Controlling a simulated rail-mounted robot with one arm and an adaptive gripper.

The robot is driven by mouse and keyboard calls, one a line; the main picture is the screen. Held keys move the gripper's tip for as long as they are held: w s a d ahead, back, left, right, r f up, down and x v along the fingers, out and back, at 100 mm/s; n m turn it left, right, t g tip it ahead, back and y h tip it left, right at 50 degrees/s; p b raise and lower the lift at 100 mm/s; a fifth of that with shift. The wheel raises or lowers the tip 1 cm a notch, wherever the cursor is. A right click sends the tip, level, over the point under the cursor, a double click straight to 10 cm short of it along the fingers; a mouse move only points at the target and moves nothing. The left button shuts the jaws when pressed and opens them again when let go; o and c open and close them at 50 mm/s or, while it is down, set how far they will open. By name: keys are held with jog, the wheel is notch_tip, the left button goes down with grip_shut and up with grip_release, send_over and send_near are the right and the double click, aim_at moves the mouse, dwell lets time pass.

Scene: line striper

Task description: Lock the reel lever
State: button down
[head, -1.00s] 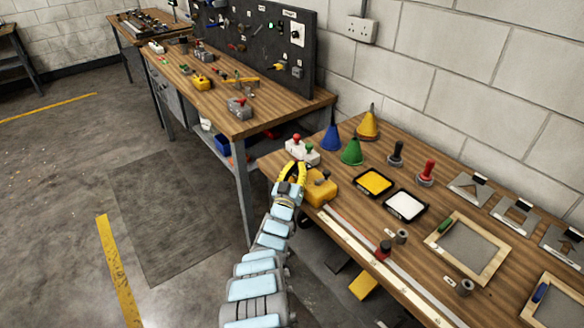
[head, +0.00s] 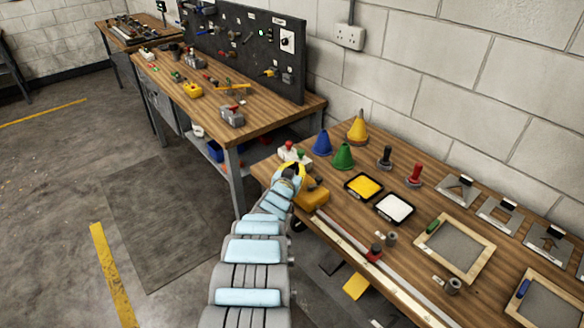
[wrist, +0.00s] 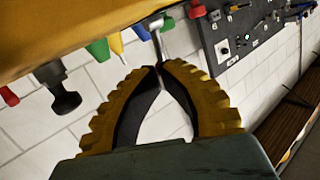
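The yellow reel box (head: 313,200), with a dark knob on its top, sits at the near left end of the right bench. My gripper (head: 291,168) is just beside its upper left side, its yellow fingers partly hidden by my wrist. In the wrist view, my gripper's fingertips (wrist: 158,67) meet, with a gap only lower between the fingers. A grey metal rod (wrist: 156,28) shows right at the tips; I cannot tell whether it is the reel lever or whether the tips touch it. A large yellow surface (wrist: 70,25) fills the upper left there.
A white box with red and green knobs (head: 290,153) stands close behind my gripper. Blue (head: 322,144), green (head: 343,157) and yellow (head: 357,129) cones stand behind the reel box. Yellow (head: 363,186) and white (head: 394,208) trays lie to its right. A long rail runs along the front edge.

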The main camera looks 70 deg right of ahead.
jog(key=shift+f, duration=0.1)
jog(key=shift+a, duration=0.1)
jog(key=shift+s+a+r+p, duration=0.1)
jog(key=shift+a+r+p, duration=0.4)
jog(key=shift+p, duration=0.4)
jog(key=a+p, duration=0.2)
jog(key=shift+s+a+r+p, duration=0.1)
jog(key=shift+r+p, duration=0.3)
jog(key=shift+s+a+r, duration=0.15)
jog(key=shift+a, duration=0.6)
jog(key=s+a+r+p, duration=0.1)
jog(key=a+r+p, duration=0.2)
jog(key=a+p, duration=0.4)
jog(key=shift+a, duration=0.55)
jog(key=shift+f, duration=0.1)
